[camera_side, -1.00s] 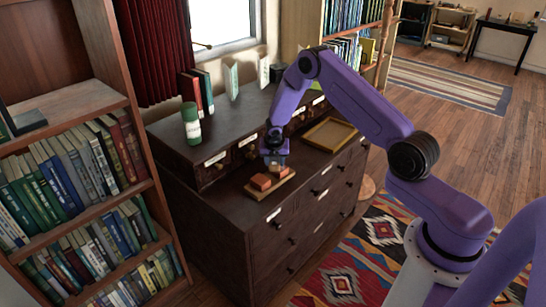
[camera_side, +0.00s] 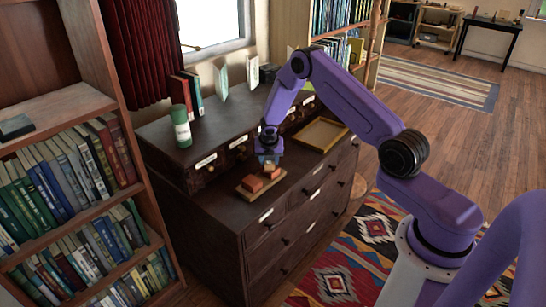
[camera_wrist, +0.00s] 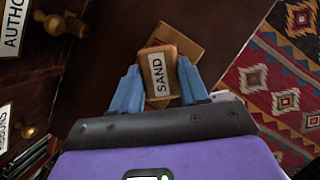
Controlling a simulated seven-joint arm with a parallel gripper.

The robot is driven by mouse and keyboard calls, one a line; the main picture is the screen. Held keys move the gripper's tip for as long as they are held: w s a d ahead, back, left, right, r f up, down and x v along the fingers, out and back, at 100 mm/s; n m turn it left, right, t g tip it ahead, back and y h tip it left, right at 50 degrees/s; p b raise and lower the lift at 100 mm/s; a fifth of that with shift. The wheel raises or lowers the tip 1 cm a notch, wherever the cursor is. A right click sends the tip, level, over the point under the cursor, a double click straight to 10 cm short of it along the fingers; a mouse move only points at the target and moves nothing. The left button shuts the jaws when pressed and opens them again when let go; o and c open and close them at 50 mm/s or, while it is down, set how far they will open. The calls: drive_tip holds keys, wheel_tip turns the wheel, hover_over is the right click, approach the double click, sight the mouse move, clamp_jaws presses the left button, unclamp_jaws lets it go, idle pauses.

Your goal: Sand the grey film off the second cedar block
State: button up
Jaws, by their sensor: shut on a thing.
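My gripper (camera_wrist: 160,88) has its two blue fingers shut on a tan block labelled SAND (camera_wrist: 158,72). In the side view my gripper (camera_side: 268,160) hangs over the back part of a small wooden board (camera_side: 250,195) on the dark cabinet. Reddish cedar blocks sit on the board: one at the front left (camera_side: 252,183), and another (camera_side: 272,173) just under the gripper. In the wrist view the sanding block covers most of what lies below; the board (camera_wrist: 190,48) shows past its far end. I cannot tell whether the sanding block touches a cedar block. No grey film can be made out.
The dark cabinet top (camera_side: 215,200) is clear left of the board. A green-and-white canister (camera_side: 181,127) and books stand on the raised back part. An empty shallow tray (camera_side: 320,134) lies to the right. A bookcase (camera_side: 75,190) stands at the left.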

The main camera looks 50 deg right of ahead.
drive_tip(key=a, duration=0.2)
drive_tip(key=shift+a, duration=0.35)
drive_tip(key=shift+a+r, duration=0.1)
drive_tip(key=shift+r, duration=3.9)
